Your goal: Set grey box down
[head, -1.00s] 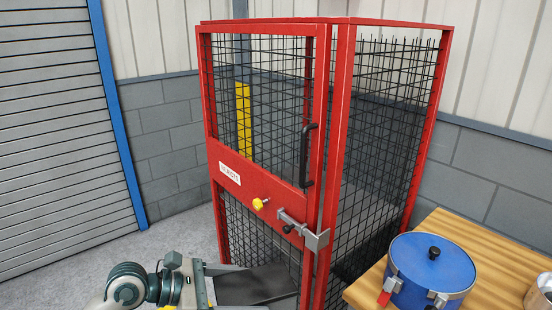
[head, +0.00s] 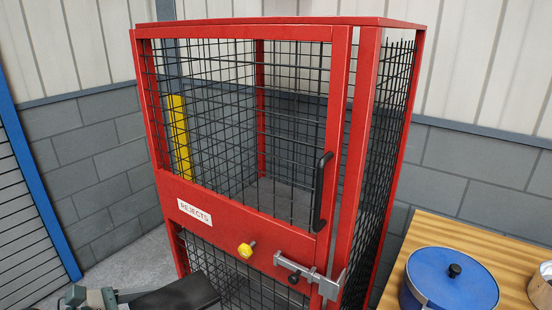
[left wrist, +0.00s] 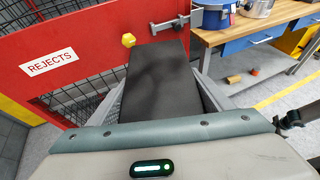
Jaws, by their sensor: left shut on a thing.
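The dark grey box (head: 182,296) is at the bottom edge of the head view, in front of the red cage, and only partly in frame. In the left wrist view the box (left wrist: 158,85) lies between the fingers of my left gripper (left wrist: 160,95). My left gripper (head: 110,298) is shut on it and holds it up in front of the cage's door. Its underside is hidden. My right gripper is not in view.
The red mesh reject cage (head: 250,212) stands close ahead, its door shut with a latch (head: 312,278) and yellow knob (head: 246,250). A wooden bench (head: 500,258) at right carries a blue lidded pot (head: 450,285) and a metal pot (head: 541,288).

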